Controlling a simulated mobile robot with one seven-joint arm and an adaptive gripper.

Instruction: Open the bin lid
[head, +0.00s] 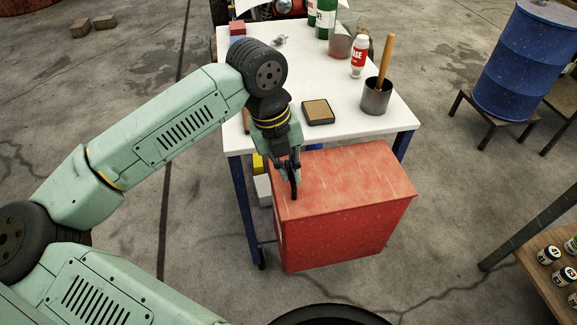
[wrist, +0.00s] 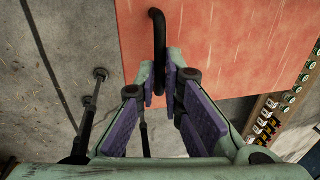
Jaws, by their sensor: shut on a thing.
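The bin is a red, scuffed box (head: 335,235) standing against the front of the white table. Its red lid (head: 350,175) lies flat across the top and looks closed; it also fills the upper middle of the wrist view (wrist: 225,50). A black bar handle (wrist: 158,35) sits at the lid's left side. My gripper (head: 292,172) points down at that left side. In the wrist view its purple-padded fingers (wrist: 162,88) are shut on the near end of the handle. The exact contact is partly hidden by the fingertips.
The white table (head: 300,65) behind the bin holds a grey cup with a wooden-handled tool (head: 376,95), a white-and-red bottle (head: 358,58) and a dark square pad (head: 318,112). A wooden shelf with cans (head: 545,262) stands right. Floor in front is mostly clear.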

